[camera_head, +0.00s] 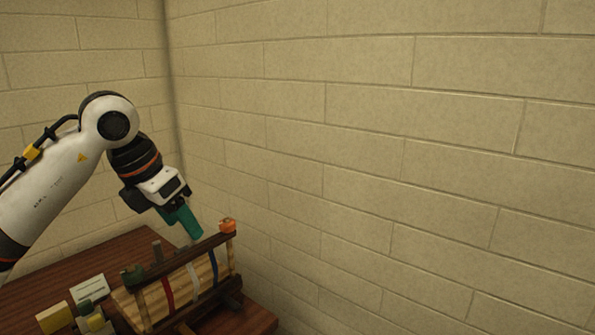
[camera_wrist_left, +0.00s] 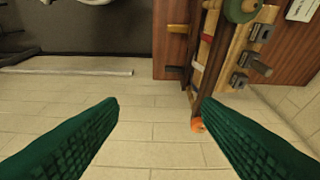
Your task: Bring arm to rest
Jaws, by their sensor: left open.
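My left arm (camera_head: 52,192) comes in from the left, bent at a joint with its wrist angled down to the right. My left gripper (camera_head: 188,221) has green fingers and hangs by the upper rear edge of a wooden rack (camera_head: 155,303) on the table. In the left wrist view the two green fingers of the gripper (camera_wrist_left: 160,104) are wide apart with nothing between them. The right fingertip overlaps the rack's end in that view; I cannot tell whether they touch. My right gripper is not in view.
The brown table (camera_head: 100,257) fills the lower left. The rack carries red, white and blue bands, an orange piece (camera_head: 228,225) and a green piece (camera_head: 132,273). A yellow block (camera_head: 54,317) and a pale card (camera_head: 89,288) lie left of it. A block wall (camera_head: 400,160) stands behind.

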